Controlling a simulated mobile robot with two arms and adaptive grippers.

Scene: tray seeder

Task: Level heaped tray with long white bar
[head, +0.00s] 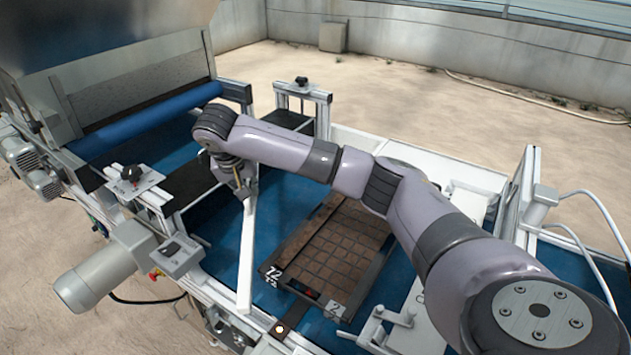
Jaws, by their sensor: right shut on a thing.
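A dark seed tray (340,308) with brown soil lies on the blue belt in the middle. Its cell grid shows through the soil over most of the visible part, and its far right part is hidden behind my right arm. My right gripper (243,190) is left of the tray, shut on the long white bar (246,255). The bar extends from the gripper toward the near frame, beside the tray's left side and apart from it in the picture. My left gripper is not in view.
A soil hopper (130,95) with a blue roller (145,130) stands at the left. A motor (105,270) and a switch box (180,255) stick out at the near left. Metal posts (303,95) rise behind my right arm. The blue belt is bare around the bar.

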